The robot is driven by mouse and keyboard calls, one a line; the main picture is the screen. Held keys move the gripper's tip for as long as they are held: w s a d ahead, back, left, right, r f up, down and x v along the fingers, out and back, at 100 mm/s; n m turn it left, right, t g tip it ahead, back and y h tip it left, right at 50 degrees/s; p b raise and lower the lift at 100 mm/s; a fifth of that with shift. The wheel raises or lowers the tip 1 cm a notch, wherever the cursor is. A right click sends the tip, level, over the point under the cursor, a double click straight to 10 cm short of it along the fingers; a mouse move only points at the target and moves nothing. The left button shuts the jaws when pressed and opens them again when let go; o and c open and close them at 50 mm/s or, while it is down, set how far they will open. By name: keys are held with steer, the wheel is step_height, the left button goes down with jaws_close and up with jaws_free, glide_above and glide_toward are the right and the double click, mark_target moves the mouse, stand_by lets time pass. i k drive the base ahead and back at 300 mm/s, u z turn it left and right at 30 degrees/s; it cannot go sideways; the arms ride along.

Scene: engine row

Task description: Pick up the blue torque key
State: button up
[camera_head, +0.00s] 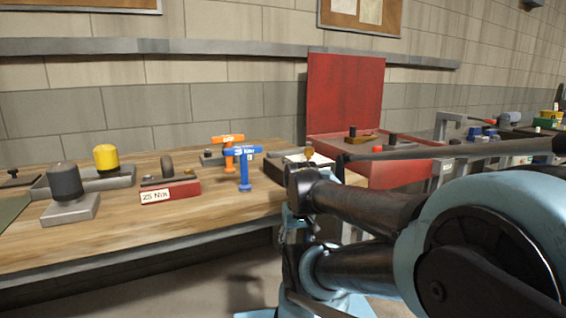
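The blue torque key (244,171) is T-shaped and stands upright near the front edge of the wooden bench (150,232), with its crossbar on top. White markings show on the crossbar. An orange T-shaped key (228,141) stands just behind it and to its left, partly covered by the blue crossbar. My arm (380,205) fills the lower right, to the right of the blue key and apart from it in the picture. I cannot make out any gripper fingers in this view.
A red block labelled "25 Nm" (183,191) lies left of the blue key. Further left are a grey-based block with a dark knob (70,209) and a tray with a yellow knob (118,178). A red open case (345,95) stands at right behind my arm.

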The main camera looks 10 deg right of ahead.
mark_target(243, 151)
steer(key=z, duration=0.1)
steer(key=k, duration=1.6)
steer(key=z, duration=0.45)
steer(key=i, duration=1)
